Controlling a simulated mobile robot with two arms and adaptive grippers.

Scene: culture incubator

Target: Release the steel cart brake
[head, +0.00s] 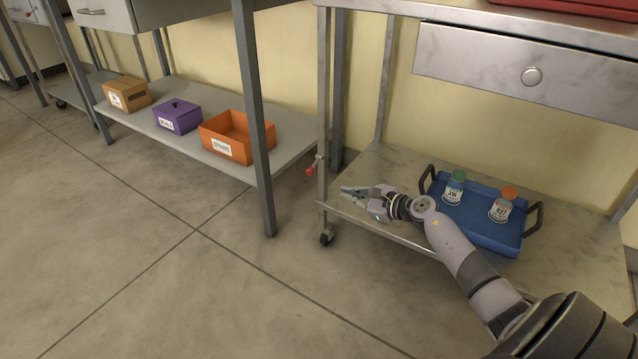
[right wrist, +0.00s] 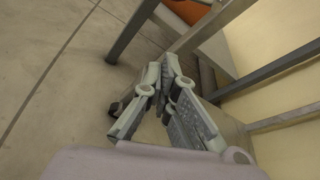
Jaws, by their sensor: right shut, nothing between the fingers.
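The steel cart (head: 470,85) stands at the right, with a drawer on top, a lower shelf and a caster (head: 327,239) under its front left leg. A small brake lever with a red knob (head: 311,171) sticks out to the left from that leg, above the lower shelf. My right gripper (head: 343,190) is shut and empty, just right of the leg and a little below the knob, apart from the knob. Its closed fingers also show in the right wrist view (right wrist: 170,60), where I cannot make out the red knob. My left gripper is not in view.
A blue tray (head: 485,238) with two labelled bottles (head: 454,188) sits on the cart's lower shelf, beside my right arm. A neighbouring bench holds an orange bin (head: 238,135), a purple box (head: 177,116) and a cardboard box (head: 127,94). The floor in front is clear.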

